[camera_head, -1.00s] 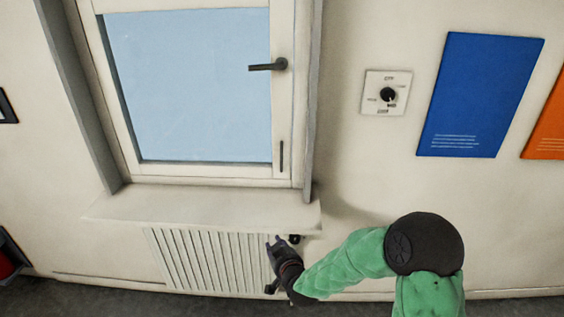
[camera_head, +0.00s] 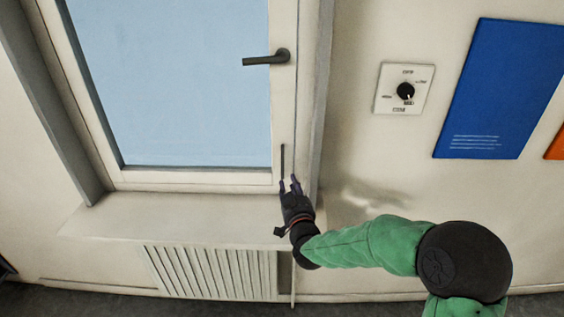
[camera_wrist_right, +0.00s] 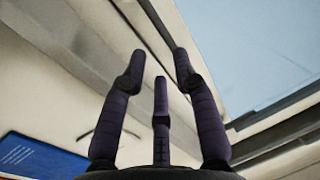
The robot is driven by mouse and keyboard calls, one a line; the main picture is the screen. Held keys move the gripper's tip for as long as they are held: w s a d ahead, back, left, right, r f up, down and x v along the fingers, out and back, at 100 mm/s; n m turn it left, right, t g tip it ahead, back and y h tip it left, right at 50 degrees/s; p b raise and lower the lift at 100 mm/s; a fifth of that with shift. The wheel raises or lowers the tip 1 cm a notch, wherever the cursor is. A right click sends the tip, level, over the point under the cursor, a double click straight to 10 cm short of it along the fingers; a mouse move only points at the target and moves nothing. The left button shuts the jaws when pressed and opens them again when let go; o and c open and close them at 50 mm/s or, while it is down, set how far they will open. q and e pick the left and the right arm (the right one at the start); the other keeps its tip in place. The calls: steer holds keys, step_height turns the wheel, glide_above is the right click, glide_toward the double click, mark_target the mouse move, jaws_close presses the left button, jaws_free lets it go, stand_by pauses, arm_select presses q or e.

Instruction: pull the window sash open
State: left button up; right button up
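The window sash (camera_head: 284,110) is a white frame around a pale blue pane, and it looks shut in its frame. Its dark lever handle (camera_head: 268,57) lies horizontal on the right stile. A thin dark vertical bar (camera_head: 282,160) is low on the same stile. My right gripper (camera_head: 289,184) is at the sash's lower right corner, just below the bar, with its fingers pointing up. In the right wrist view its fingers (camera_wrist_right: 160,62) are spread with nothing between them. Contact with the sash cannot be told. My left gripper is out of view.
The sill (camera_head: 180,217) juts out below the window, above a ribbed radiator (camera_head: 210,272). A white panel with a black knob (camera_head: 405,91) and a blue poster (camera_head: 500,90) are on the wall to the right.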

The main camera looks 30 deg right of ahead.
steer(key=b+x, duration=0.2)
steer(key=x, duration=0.8)
jaws_close()
